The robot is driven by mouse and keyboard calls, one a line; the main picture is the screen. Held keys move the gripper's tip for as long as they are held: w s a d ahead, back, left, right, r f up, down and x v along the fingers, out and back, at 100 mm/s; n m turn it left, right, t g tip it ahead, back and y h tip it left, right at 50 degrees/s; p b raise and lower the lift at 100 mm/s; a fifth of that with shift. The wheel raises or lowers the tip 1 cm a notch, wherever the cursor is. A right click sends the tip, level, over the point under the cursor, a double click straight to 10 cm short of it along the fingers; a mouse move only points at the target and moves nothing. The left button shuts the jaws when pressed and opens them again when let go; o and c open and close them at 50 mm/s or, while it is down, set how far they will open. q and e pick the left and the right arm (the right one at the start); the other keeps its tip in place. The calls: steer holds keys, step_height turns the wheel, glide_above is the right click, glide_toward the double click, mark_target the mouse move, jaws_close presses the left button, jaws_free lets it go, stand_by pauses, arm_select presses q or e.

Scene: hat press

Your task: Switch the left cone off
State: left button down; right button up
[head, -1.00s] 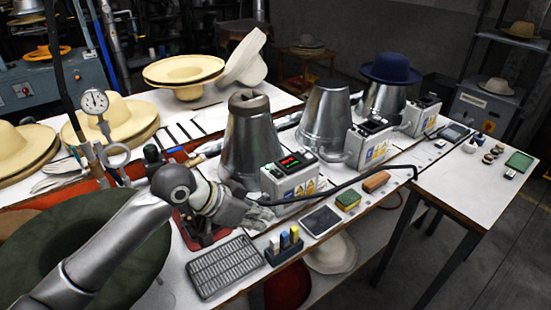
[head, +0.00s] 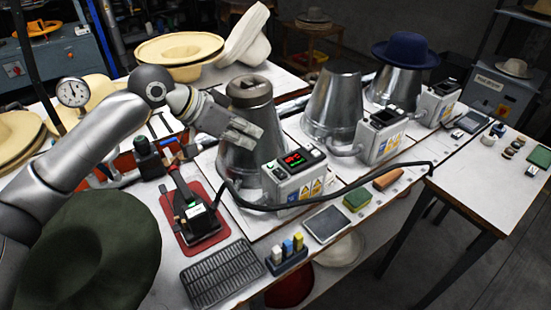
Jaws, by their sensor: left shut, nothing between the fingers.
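The left cone (head: 239,163) is a metal cone with a dark band near its top, standing on the bench. Its control box (head: 293,177) stands at its front right, with a lit display of red and green and small buttons or a switch on top. My left gripper (head: 252,133) is shut and empty. It is in front of the left cone's upper part, above and left of the control box. It hides part of the cone. Whether it touches the cone I cannot tell. My right gripper is not in view.
A middle cone (head: 333,104) and a right cone under a blue hat (head: 405,53) stand further right with their own boxes. A black cable (head: 372,170) arches before the boxes. A red-based device (head: 192,217), a grey grate (head: 222,274) and a green hat (head: 92,250) are in front.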

arm_select(q)
steer(key=p, duration=0.3)
glide_above(278, 174)
step_height(278, 174, down, 7)
steer(key=shift+w+f, duration=0.1)
steer(key=shift+w, duration=0.05)
step_height(278, 174, down, 2)
steer(key=shift+f+p, duration=0.25)
steer(key=shift+p, duration=0.05)
steer(key=shift+s+f, duration=0.25)
steer(key=shift+f, duration=0.5)
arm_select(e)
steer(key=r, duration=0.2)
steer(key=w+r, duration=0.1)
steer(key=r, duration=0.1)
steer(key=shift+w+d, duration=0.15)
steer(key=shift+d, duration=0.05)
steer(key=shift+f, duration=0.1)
arm_select(q)
steer(key=shift+d, duration=0.1)
